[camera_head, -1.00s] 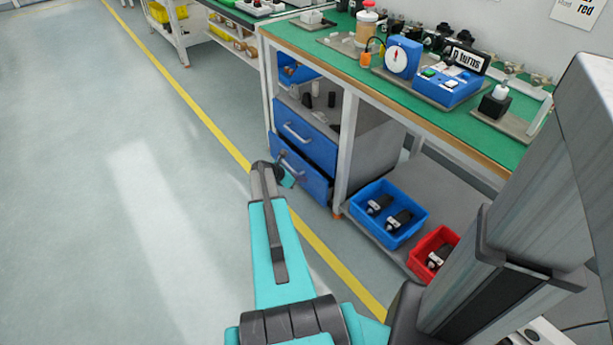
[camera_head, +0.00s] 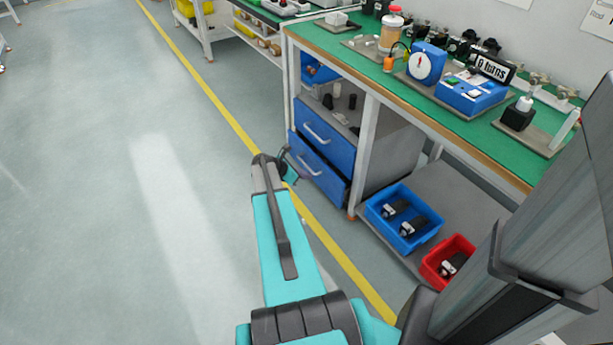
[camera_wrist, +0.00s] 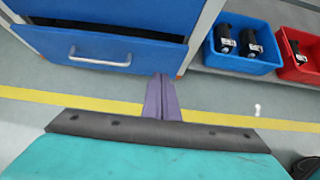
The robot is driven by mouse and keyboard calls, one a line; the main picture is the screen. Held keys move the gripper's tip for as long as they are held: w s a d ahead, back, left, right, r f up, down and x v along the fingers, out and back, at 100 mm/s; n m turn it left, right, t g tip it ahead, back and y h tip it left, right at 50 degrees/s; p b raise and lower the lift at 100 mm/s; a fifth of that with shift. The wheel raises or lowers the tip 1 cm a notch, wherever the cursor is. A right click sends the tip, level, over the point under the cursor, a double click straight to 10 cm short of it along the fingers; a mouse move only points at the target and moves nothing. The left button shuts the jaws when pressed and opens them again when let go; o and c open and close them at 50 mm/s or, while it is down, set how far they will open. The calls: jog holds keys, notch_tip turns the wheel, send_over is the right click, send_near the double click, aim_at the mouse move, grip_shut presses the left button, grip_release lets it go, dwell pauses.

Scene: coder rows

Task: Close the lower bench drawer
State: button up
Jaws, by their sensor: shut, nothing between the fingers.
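The lower bench drawer (camera_head: 322,172) is blue with a light bar handle (camera_head: 309,166). It sits under the bench, below a similar upper drawer (camera_head: 325,137). In the wrist view the lower drawer's front (camera_wrist: 130,54) has a dark gap along its top edge, so it stands slightly open. My gripper (camera_head: 289,166) is beside the drawer's left side in the head view, partly hidden by my arm. In the wrist view its fingers (camera_wrist: 161,82) are together and empty, with tips near the lower right of the drawer front. I cannot tell whether they touch.
A blue bin (camera_head: 376,216) and a red bin (camera_head: 427,268) with dark parts stand on the low shelf right of the drawers. A bench leg (camera_head: 362,150) separates them from the drawers. The floor (camera_head: 90,220) to the left is clear, with a yellow line.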

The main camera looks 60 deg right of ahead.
jog(key=o, duration=0.4)
jog(key=w+d+m+t+h+b, duration=0.1)
jog(key=w+d+m+t, duration=0.15)
jog(key=w+t, duration=0.5)
jog(key=w+d+m+t, duration=0.1)
jog(key=w+m+t, duration=0.3)
jog(key=w, duration=0.7)
jog(key=s+d+f+m+t+h+b, duration=0.1)
jog(key=s+d+f+m+t+b, duration=0.1)
jog(key=s+f, duration=0.3)
jog(key=s+d+f+m+t+h+b, duration=0.1)
jog(key=s+d+f+b, duration=0.1)
jog(key=s+f, duration=0.4)
jog(key=s+d, duration=0.1)
jog(key=s, duration=0.4)
jog(key=shift+m+t, duration=0.35)
